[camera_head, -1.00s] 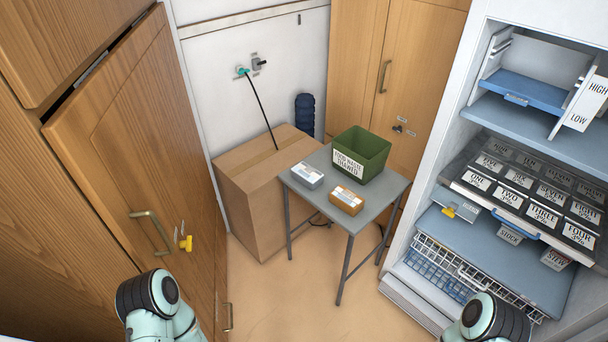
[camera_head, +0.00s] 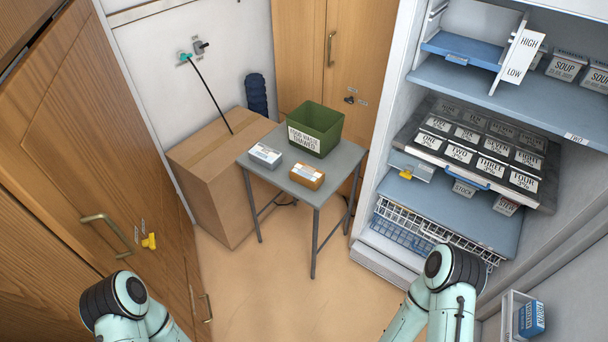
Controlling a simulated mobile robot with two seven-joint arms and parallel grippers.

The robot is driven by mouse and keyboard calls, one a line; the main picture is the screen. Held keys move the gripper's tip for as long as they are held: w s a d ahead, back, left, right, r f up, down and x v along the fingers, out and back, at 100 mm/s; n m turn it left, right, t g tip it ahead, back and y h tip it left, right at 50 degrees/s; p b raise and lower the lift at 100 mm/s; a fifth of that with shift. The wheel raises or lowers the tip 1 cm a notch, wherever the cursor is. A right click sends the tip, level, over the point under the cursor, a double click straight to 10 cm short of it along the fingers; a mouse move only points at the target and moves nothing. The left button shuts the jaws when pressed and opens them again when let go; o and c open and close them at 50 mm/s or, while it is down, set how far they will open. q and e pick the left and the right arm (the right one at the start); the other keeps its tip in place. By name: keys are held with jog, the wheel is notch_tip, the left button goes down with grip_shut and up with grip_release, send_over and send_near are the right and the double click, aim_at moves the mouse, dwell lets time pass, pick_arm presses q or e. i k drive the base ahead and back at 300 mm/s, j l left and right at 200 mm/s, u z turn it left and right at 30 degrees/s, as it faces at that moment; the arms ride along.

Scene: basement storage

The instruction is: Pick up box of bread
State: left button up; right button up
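On the small grey table (camera_head: 330,159) lie a light grey labelled box (camera_head: 265,155) and an orange-brown labelled box (camera_head: 307,176). A green open bin (camera_head: 316,127) with a food waste label stands behind them. I cannot read the labels on the two small boxes, so I cannot tell whether either holds bread. My two teal arms show at the bottom edge, left and right, apart from the table. Both grippers are out of view.
A large cardboard box (camera_head: 215,164) stands left of the table. An open white cabinet on the right holds labelled dark containers (camera_head: 475,140), a soup box (camera_head: 567,66) and a wire basket (camera_head: 412,232). A blue box (camera_head: 531,318) sits lower right. The floor before the table is clear.

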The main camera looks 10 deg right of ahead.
aim_at(309, 177)
jog(key=i+l, duration=0.25)
jog(key=l, duration=0.15)
jog(key=i+l, duration=0.25)
jog(key=l, duration=0.15)
jog(key=i+l+u, duration=0.2)
jog(key=l+u, duration=0.15)
jog(key=i+l+u, duration=0.15)
jog(key=l+u, duration=0.2)
